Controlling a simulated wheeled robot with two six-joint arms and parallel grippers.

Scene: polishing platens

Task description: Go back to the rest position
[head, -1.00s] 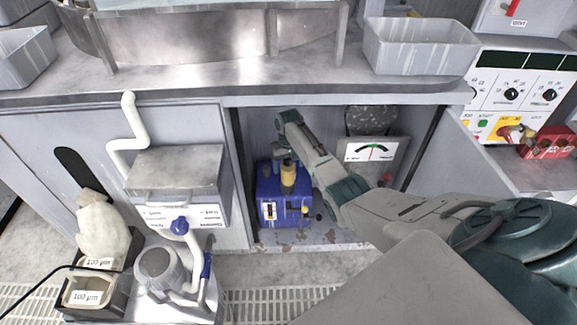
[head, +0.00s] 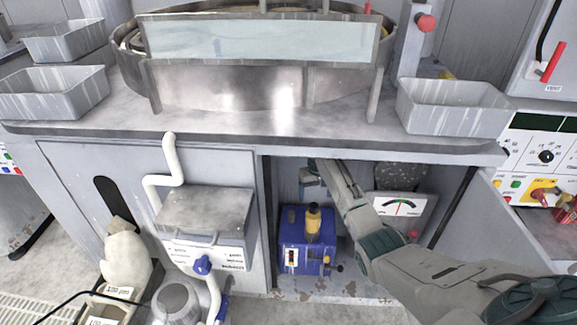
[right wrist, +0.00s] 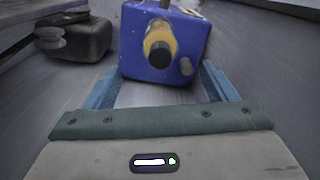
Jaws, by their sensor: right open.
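My right arm reaches from the lower right into the open bay under the bench. My right gripper (head: 310,182) is at the far end of that arm, above and behind a blue pump-like unit (head: 292,262) with a yellow-and-black top. In the right wrist view the two blue fingers stand apart. The blue unit (right wrist: 185,68) shows ahead of them, its yellow-and-black part facing the camera. Nothing is seen held between the fingers. My left gripper is in neither view.
A dial gauge (head: 402,207) stands right of my arm in the bay. The bench edge (head: 240,146) runs above. Grey bins (head: 455,108) sit on the bench. A grey box with a white pipe (head: 205,212) stands left. A dark object (right wrist: 85,38) shows in the wrist view.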

